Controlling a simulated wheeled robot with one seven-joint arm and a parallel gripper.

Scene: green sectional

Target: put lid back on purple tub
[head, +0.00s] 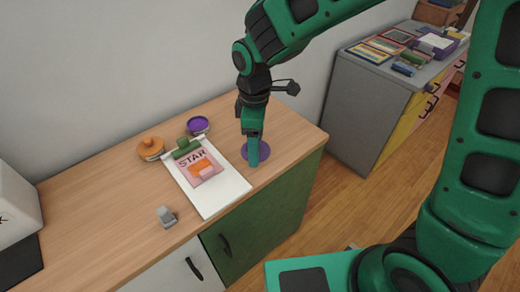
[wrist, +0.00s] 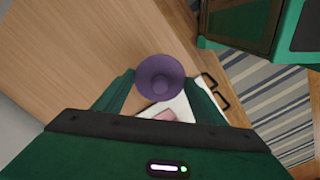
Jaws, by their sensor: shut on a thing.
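The purple tub (head: 198,125) stands open at the back of the wooden counter, its dark purple inside facing up. The purple lid (head: 264,152) is a round disc near the counter's right end, partly hidden behind my gripper (head: 253,160). My gripper points down and is shut on the lid. In the wrist view the lid (wrist: 160,69) shows as a round disc with a raised middle between the fingers of my gripper (wrist: 160,84). I cannot tell whether the lid touches the counter.
A white board (head: 226,187) with a pink STAR card (head: 200,168) and a green block (head: 186,148) lies between. An orange lidded tub (head: 151,149) is left of the purple tub. A grey object (head: 166,217) sits near the front. The counter's left half is mostly clear.

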